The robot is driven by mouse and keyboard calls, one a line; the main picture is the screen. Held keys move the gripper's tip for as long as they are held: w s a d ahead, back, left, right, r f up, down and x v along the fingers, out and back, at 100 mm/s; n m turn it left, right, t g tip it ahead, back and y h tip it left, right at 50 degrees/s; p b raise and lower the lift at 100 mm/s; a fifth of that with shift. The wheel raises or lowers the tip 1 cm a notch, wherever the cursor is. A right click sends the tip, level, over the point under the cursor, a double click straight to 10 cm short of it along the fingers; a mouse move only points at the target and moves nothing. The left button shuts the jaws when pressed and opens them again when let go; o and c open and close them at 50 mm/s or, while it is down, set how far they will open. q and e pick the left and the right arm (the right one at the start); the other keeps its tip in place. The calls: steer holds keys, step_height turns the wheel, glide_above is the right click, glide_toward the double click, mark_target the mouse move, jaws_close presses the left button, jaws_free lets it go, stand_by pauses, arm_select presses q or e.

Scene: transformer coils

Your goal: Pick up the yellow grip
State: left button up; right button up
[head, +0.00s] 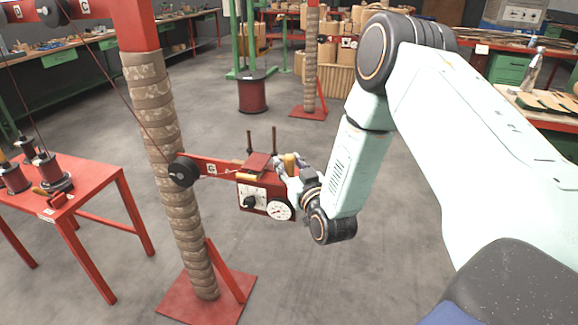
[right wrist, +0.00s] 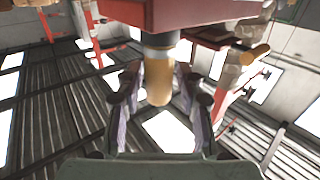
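The yellow grip (head: 290,161) sticks up at the right end of a red box with dials (head: 262,201). In the right wrist view the yellow grip (right wrist: 159,82) hangs from a dark collar under the red body, in the middle of the picture. My right gripper (head: 284,170) is at the grip, partly hiding it in the head view. In the right wrist view its fingers (right wrist: 159,90) stand open on both sides of the grip, with gaps seeming to show. My left gripper is not in view.
The box is on a red arm (head: 215,167) beside a wrapped post (head: 180,190) with a red foot. A red table (head: 95,190) with spools stands at the left. A second handle (right wrist: 255,53) shows at the right of the wrist view. The grey floor is clear in front.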

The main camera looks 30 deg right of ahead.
steer(key=shift+d+f, duration=0.1)
steer(key=c, duration=0.5)
jaws_close()
